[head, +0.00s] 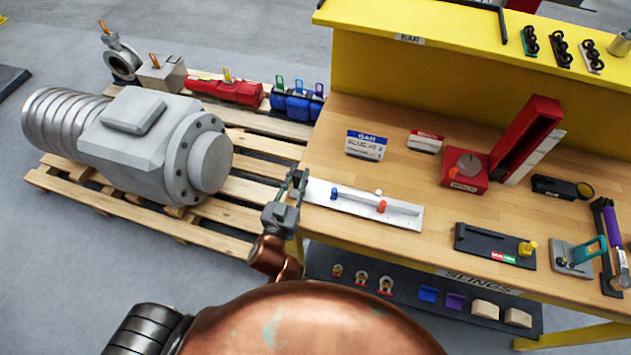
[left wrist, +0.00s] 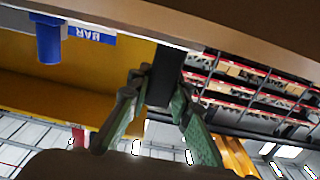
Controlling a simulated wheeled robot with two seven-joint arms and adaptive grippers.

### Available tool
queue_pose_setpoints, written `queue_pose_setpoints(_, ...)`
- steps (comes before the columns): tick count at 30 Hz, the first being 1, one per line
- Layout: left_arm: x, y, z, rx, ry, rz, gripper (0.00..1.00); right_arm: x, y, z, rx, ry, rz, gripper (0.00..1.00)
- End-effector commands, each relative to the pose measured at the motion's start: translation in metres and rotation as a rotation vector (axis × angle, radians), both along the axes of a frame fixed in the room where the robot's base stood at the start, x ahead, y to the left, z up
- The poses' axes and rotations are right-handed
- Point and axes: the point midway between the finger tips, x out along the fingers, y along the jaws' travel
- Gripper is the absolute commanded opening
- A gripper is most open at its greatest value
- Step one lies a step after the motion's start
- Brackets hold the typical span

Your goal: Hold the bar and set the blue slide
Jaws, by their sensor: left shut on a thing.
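The bar (head: 358,199) runs along a white plate (head: 400,221) near the table's front edge. The blue slide (head: 334,194) is near the bar's left end; an orange slide (head: 382,207) is farther right. In the left wrist view, which is upside down, the blue slide (left wrist: 48,42) stands apart from my fingers. My left gripper (head: 297,182) is at the plate's left end, left of the blue slide. Its green fingers (left wrist: 162,110) are shut on a dark piece, apparently the bar's end; the exact contact is partly hidden. My right gripper is not in view.
A blue-topped sign (head: 367,146) stands behind the plate. A red block with a dial (head: 465,170) and a tall red channel (head: 527,138) stand to the right. A black fixture (head: 495,246) lies at front right. A pallet with a grey motor (head: 150,140) is left of the table.

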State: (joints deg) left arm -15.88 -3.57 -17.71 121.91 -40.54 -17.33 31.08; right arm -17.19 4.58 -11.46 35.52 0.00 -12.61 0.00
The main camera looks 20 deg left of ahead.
Motion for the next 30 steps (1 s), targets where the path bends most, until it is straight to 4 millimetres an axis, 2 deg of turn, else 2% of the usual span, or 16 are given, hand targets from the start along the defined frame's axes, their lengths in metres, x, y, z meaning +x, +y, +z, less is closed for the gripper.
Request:
queue_pose_setpoints(1,0.000,-0.001,0.011,-0.004,-0.011,-0.003,0.00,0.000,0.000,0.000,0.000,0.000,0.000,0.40)
queue_pose_setpoints(9,0.000,-0.001,0.062,-0.005,-0.014,-0.005,0.00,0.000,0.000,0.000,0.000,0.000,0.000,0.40)
queue_pose_setpoints(15,0.000,-0.001,0.085,-0.005,-0.009,-0.002,0.00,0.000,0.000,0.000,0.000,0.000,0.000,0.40)
queue_pose_setpoints(17,0.001,0.000,0.082,-0.007,-0.006,0.000,0.00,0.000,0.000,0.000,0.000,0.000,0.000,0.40)
queue_pose_setpoints(24,0.001,0.000,0.038,-0.010,-0.002,0.001,0.00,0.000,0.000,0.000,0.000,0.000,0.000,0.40)
queue_pose_setpoints(30,0.000,-0.001,0.023,-0.013,-0.006,-0.002,0.00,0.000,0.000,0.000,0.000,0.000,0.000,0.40)
